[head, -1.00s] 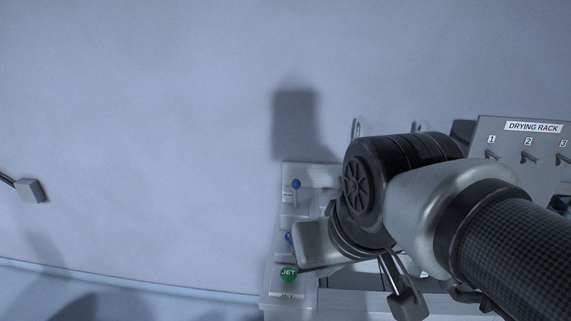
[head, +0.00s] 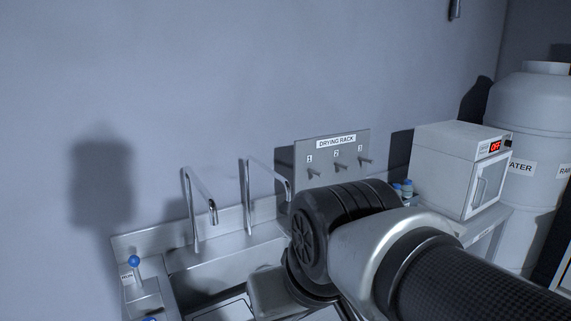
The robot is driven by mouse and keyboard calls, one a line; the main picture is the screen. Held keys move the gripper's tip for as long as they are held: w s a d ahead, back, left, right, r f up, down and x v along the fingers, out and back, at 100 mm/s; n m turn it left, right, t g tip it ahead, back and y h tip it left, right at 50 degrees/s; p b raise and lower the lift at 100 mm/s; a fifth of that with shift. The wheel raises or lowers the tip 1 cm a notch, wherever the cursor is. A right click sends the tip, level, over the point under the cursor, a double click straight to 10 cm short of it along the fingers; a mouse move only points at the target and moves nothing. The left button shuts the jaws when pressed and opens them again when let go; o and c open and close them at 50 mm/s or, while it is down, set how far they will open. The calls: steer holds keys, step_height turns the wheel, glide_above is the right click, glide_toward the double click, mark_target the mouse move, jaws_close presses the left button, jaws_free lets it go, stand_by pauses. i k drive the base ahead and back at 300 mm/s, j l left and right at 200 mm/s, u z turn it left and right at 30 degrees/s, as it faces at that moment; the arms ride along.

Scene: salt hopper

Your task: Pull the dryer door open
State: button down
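The dryer (head: 441,166) is a white box with a red OFF display. It stands at the right end of the steel counter in the head view. Its door (head: 487,184) faces right and toward me, has a handle, and looks shut. My arm crosses the lower right of the picture in front of the counter. My gripper does not show in the head view. No gripper fingers are seen touching the dryer.
A large white water tank (head: 533,115) stands behind and right of the dryer. Two taps (head: 190,205) rise over the sink at left.

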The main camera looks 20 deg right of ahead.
mark_target(469, 211)
steer(key=z, duration=1.75)
steer(key=i+l+z, duration=0.2)
steer(key=i+l, duration=0.35)
steer(key=i, duration=0.2)
steer(key=i+l, duration=0.35)
steer(key=i, duration=0.25)
steer(key=i+l, duration=0.4)
steer(key=i, duration=0.15)
steer(key=i+l, duration=0.35)
steer(key=i, duration=0.2)
